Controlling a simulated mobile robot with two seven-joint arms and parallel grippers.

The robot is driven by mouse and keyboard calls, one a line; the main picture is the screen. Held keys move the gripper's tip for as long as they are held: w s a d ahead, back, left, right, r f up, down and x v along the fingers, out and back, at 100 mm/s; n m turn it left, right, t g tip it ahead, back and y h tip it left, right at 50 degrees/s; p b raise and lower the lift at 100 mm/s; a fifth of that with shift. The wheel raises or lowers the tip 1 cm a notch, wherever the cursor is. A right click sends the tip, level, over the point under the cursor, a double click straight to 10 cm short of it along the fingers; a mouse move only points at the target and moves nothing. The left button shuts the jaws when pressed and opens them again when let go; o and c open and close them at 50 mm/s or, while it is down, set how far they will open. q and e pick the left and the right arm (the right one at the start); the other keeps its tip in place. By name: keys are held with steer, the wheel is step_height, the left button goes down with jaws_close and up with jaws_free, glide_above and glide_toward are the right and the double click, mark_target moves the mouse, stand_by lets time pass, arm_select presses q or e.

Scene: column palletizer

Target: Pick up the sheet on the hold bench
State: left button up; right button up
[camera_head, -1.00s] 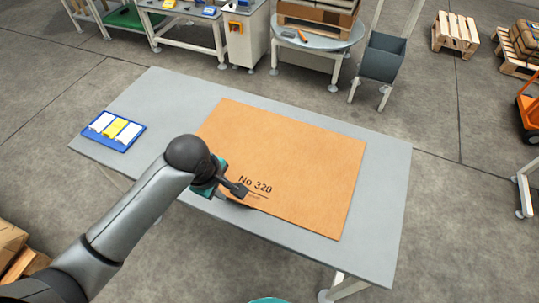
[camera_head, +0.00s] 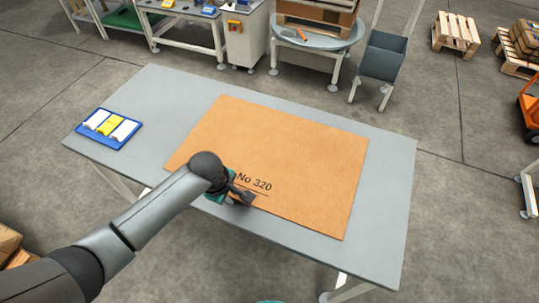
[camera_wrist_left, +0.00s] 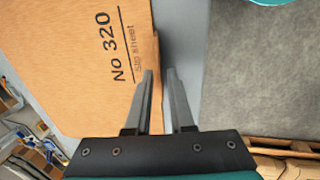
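The sheet (camera_head: 280,160) is a flat orange-brown rectangle marked "No 320", lying on the grey hold bench (camera_head: 375,240). The wrist view shows its printed side (camera_wrist_left: 85,60), with "Slip sheet" in smaller letters. My left gripper (camera_head: 247,198) is at the sheet's near edge, close to the printed number. In the wrist view its two fingers (camera_wrist_left: 164,90) are apart with a gap between them, one over the sheet side and one beyond its edge. I cannot tell whether either finger touches the sheet. My right gripper is not in view.
A blue board with white and yellow cards (camera_head: 108,128) lies at the bench's left end. Behind the bench stand a worktable (camera_head: 190,30), a round table (camera_head: 325,35) and a grey bin (camera_head: 383,55). Bare bench shows around the sheet.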

arm_select(q)
steer(key=shift+b+x, duration=0.35)
steer(key=shift+x, duration=0.95)
steer(key=shift+c, duration=0.2)
jaws_close()
